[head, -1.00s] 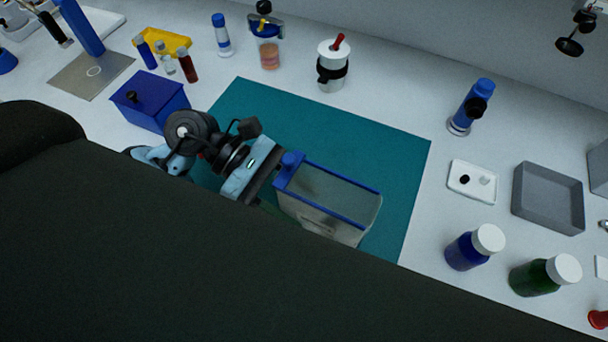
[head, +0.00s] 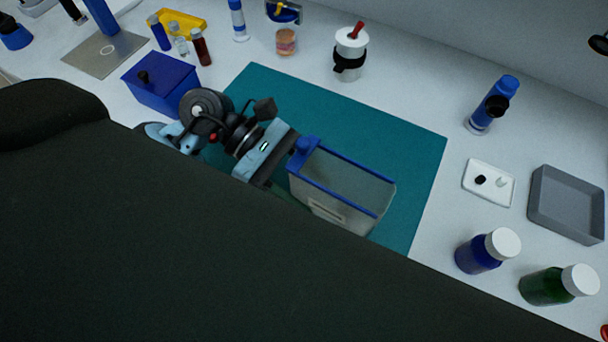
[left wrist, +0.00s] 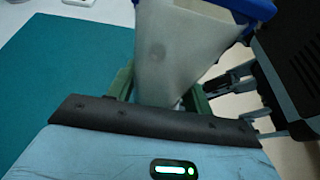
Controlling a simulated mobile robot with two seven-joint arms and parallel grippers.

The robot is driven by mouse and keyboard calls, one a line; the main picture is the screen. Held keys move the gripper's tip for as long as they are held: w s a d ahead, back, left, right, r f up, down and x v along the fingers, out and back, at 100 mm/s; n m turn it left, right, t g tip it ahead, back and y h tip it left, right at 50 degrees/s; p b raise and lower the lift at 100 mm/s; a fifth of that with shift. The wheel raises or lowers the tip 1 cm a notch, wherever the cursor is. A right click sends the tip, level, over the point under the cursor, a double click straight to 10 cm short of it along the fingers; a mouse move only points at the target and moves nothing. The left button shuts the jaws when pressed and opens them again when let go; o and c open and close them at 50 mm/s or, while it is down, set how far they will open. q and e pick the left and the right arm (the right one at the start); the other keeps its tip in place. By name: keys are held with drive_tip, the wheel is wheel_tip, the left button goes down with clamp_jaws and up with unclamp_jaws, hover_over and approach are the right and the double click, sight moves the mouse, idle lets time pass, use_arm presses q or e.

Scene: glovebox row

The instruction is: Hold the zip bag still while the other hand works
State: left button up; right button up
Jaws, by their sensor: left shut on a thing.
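The zip bag (head: 338,188) is translucent grey with blue strips along its top edges. It stands over the teal mat (head: 375,125) in the head view, its mouth spread between the two strips. My left gripper (head: 297,160) is shut on the bag at its left end. In the left wrist view the bag (left wrist: 180,50) rises between the green fingers of my left gripper (left wrist: 165,88), with a blue strip at its top right.
A blue box (head: 162,83) stands left of my gripper. A white cup (head: 350,52) stands behind the mat. At right are a white dish (head: 472,188), a grey tray (head: 537,210), a blue bottle (head: 475,255) and a green bottle (head: 545,288). The mat's far part is clear.

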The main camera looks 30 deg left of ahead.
use_arm(q)
drive_tip(key=shift+w+a+f+b, duration=0.1)
drive_tip(key=shift+w+f+b, duration=0.2)
drive_tip(key=shift+w, duration=0.45)
drive_tip(key=shift+w+d+f+b, duration=0.15)
drive_tip(key=shift+w+b, duration=0.2)
drive_tip(key=shift+w, duration=0.4)
drive_tip(key=shift+w+a+f+b, duration=0.15)
drive_tip(key=shift+w+f+b, duration=0.15)
drive_tip(key=shift+w, duration=0.45)
drive_tip(key=shift+w+a+f+b, duration=0.1)
drive_tip(key=shift+w+f+b, duration=0.35)
drive_tip(key=shift+w, duration=0.6)
drive_tip(key=shift+w+f+b, duration=0.1)
drive_tip(key=shift+w+b, duration=0.55)
drive_tip(key=shift+w, duration=0.4)
drive_tip(key=shift+w+r+b, duration=0.15)
drive_tip(key=shift+w+b, duration=0.15)
drive_tip(key=shift+b, duration=0.3)
use_arm(e)
drive_tip(key=shift+g, duration=0.3)
drive_tip(key=shift+s+f, duration=0.45)
drive_tip(key=shift+f, duration=0.45)
drive_tip(key=shift+s+f, duration=0.5)
drive_tip(key=shift+f, duration=0.35)
drive_tip(key=shift+s+f, duration=0.45)
drive_tip(key=shift+f, duration=0.45)
